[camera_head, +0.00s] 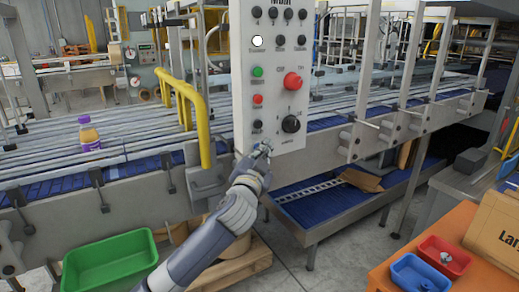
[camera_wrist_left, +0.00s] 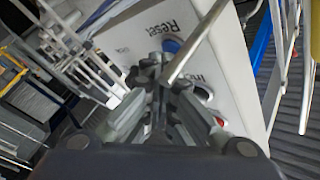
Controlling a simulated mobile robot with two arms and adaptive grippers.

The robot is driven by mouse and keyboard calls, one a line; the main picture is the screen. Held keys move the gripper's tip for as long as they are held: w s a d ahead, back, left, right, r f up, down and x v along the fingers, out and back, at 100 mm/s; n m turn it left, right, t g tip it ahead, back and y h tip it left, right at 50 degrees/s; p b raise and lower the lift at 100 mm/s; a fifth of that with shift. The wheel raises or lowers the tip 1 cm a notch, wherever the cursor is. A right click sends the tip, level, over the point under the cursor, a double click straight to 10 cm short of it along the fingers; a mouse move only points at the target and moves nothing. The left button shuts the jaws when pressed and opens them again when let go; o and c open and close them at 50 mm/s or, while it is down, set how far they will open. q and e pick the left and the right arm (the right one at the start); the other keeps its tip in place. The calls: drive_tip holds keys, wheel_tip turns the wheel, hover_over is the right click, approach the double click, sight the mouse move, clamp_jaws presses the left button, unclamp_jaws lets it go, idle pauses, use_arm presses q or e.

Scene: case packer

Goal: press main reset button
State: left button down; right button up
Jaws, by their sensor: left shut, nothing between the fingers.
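The grey control panel (camera_head: 273,20) stands in the middle of the head view, with several buttons on its face. In the left wrist view a blue button (camera_wrist_left: 171,46) sits beside the word "Reset" on a pale panel (camera_wrist_left: 190,20). I cannot tell for sure which button in the head view this is. My left gripper (camera_head: 264,149) is at the panel's lower edge, below a dark button (camera_head: 257,126) at lower left. Its closed fingers (camera_wrist_left: 158,66) show just short of the blue button in the wrist view, holding nothing. Contact cannot be told. My right gripper is not in view.
A red mushroom button (camera_head: 292,81) and a black rotary knob (camera_head: 291,123) are close by on the panel. A yellow rail (camera_head: 203,130) stands to its left. The conveyor (camera_head: 130,175) runs behind. A green crate (camera_head: 110,262) is at lower left.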

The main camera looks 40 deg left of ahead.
use_arm(q)
drive_tip(key=shift+d, duration=0.1)
idle(0.3)
drive_tip(key=shift+s+d, duration=0.35)
drive_tip(key=shift+d, duration=0.35)
drive_tip(key=shift+d, duration=0.1)
drive_tip(key=shift+s+d, duration=0.3)
drive_tip(key=shift+d, duration=0.45)
drive_tip(key=shift+s+d, duration=0.35)
drive_tip(key=shift+d, duration=0.4)
drive_tip(key=shift+s+d, duration=0.3)
drive_tip(key=shift+d, duration=0.45)
drive_tip(key=shift+f, duration=0.1)
